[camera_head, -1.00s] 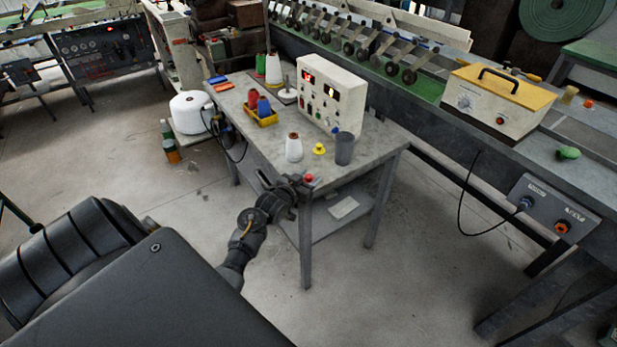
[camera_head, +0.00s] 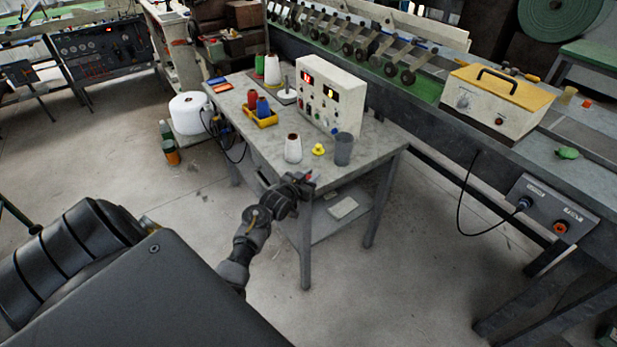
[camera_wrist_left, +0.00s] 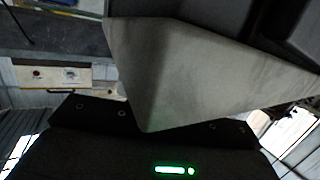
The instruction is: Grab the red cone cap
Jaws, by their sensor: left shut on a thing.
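The red cone cap (camera_head: 309,175) shows as a small patch of red at the near corner of the grey table (camera_head: 372,149). My left gripper (camera_head: 308,180) is at that corner, shut on the cap, and its dark fingers hide most of it. I cannot tell whether the cap still touches the tabletop. In the left wrist view a pale grey surface fills the upper middle, and the cap does not show there. My right gripper is not in view.
Near the grip stand a white cone (camera_head: 293,148), a yellow cap (camera_head: 318,149) and a grey cup (camera_head: 343,149). Behind them are a control box (camera_head: 332,92) and a yellow tray (camera_head: 262,119) with spools.

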